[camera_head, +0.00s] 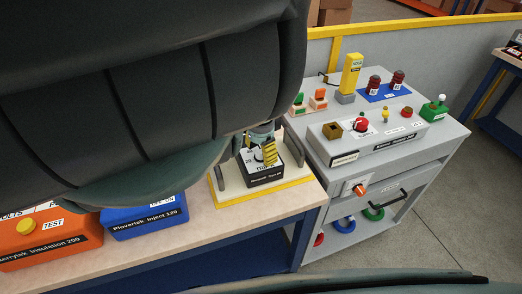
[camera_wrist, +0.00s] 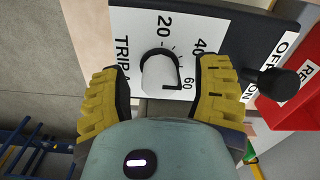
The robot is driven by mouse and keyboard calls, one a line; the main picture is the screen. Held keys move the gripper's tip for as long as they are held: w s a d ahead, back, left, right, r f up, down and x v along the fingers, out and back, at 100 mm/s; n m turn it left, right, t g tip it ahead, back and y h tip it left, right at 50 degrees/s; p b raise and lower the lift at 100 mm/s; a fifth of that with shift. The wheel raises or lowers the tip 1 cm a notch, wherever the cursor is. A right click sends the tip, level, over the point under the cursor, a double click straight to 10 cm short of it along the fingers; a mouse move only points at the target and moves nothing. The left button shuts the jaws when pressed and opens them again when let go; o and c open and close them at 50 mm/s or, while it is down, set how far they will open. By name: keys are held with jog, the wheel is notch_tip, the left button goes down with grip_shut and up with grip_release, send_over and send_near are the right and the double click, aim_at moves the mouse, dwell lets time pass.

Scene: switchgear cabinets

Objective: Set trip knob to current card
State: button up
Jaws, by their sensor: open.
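The trip knob (camera_wrist: 158,74) is a pale round knob on a white dial plate (camera_wrist: 128,22) marked 20, 40, 60 and "TRIP A". A black line shows at its lower right, on the side of the 60; I cannot tell its exact setting. My gripper (camera_wrist: 161,84) is open, with one yellow ribbed finger on each side of the knob and gaps visible between. In the head view my gripper (camera_head: 262,152) is over the black trip unit (camera_head: 266,178), partly hiding its face. I cannot pick out a current card.
In the wrist view a black lever (camera_wrist: 274,83) with OFF and ON labels is close to the right finger, beside a red part (camera_wrist: 290,108). A blue box (camera_head: 145,217) and an orange box (camera_head: 45,245) stand left on the bench. A grey cabinet (camera_head: 335,171) with controls stands right.

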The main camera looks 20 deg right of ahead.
aim_at(260, 149)
jog(key=shift+r, duration=0.1)
notch_tip(260, 149, up, 5)
jog(key=shift+w+a+r, duration=0.1)
jog(key=shift+r, duration=1.05)
